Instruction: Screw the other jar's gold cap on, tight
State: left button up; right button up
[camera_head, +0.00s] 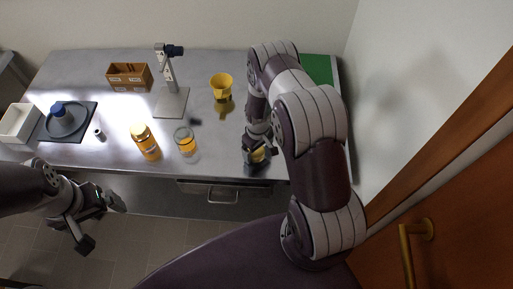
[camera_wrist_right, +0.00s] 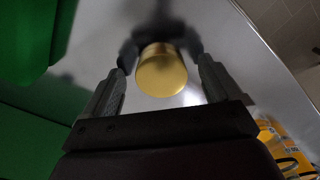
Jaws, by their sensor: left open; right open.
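The gold cap (camera_wrist_right: 162,72) sits on the steel table between the parted fingers of my right gripper (camera_wrist_right: 160,82), with both fingers apart from it. In the head view the cap (camera_head: 256,155) shows partly under my right gripper (camera_head: 258,143), near the table's front edge. An open glass jar (camera_head: 185,142) with amber contents stands to its left, without a cap. Another amber jar (camera_head: 149,147) stands further left with a gold-yellow cap on top. My left gripper (camera_head: 101,223) is open and empty, in front of the table at the lower left.
A stand (camera_head: 171,104), a brown box (camera_head: 128,77), a small cylinder (camera_head: 98,133), a blue-grey object (camera_head: 64,119) and a white tray (camera_head: 18,122) are on the left. A green surface (camera_head: 317,68) lies back right.

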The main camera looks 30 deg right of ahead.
aim_at(259, 153)
jog(key=shift+f, duration=0.15)
jog(key=c, duration=1.1)
jog(key=shift+r, duration=0.35)
jog(key=r+b, duration=0.1)
jog(key=r, duration=0.1)
jog(key=r+b, duration=0.1)
jog(key=shift+s+r, duration=0.4)
jog(key=s+r, duration=0.2)
jog(key=s, duration=0.1)
jog(key=s+a+r+b, duration=0.1)
jog(key=s+r, duration=0.1)
jog(key=s, duration=0.2)
jog(key=s+r, duration=0.2)
jog(key=s, duration=0.1)
jog(key=shift+s+a+r+b, duration=0.25)
jog(key=shift+s+r+b, duration=0.05)
jog(key=shift+s+b, duration=0.1)
